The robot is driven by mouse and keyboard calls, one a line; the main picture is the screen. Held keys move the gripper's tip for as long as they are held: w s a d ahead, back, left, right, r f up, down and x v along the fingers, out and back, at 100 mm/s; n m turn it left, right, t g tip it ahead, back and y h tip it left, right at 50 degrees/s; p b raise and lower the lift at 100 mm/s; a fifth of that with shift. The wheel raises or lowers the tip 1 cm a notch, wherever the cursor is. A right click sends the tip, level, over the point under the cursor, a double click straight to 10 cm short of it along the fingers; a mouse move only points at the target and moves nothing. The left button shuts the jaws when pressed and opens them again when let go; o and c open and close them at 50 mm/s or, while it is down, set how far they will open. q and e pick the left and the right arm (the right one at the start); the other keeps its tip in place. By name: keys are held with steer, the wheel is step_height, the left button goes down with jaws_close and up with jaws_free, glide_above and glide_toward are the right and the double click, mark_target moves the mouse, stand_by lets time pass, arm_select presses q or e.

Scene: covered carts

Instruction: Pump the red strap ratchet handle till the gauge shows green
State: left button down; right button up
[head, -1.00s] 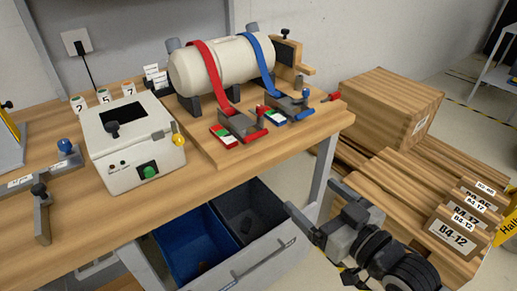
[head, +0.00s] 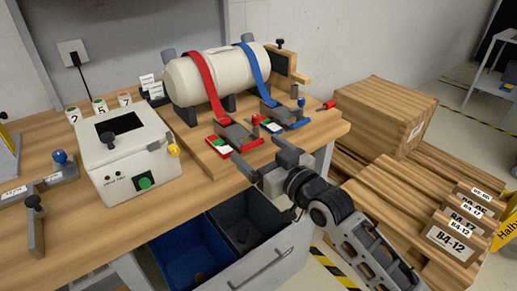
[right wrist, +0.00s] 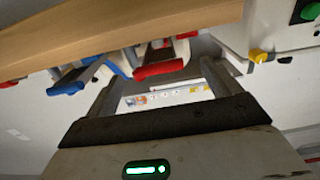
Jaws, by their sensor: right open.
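A red strap (head: 205,85) runs over a cream cylinder (head: 182,82) down to a grey ratchet (head: 236,132) on the wooden bench. My right gripper (head: 264,157) is open and empty, just in front of the red ratchet at the bench edge. In the right wrist view the red handle (right wrist: 160,69) shows beyond the open fingers. My left gripper is not in view.
A blue strap (head: 256,68) with its own ratchet (head: 282,112) is close on the right. A white box (head: 135,160) with a green button and yellow knob stands left. Blue and grey bins (head: 190,255) sit below. Wooden crates (head: 390,115) are on the right.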

steer(key=shift+w+a, duration=0.3)
steer(key=shift+w, duration=0.1)
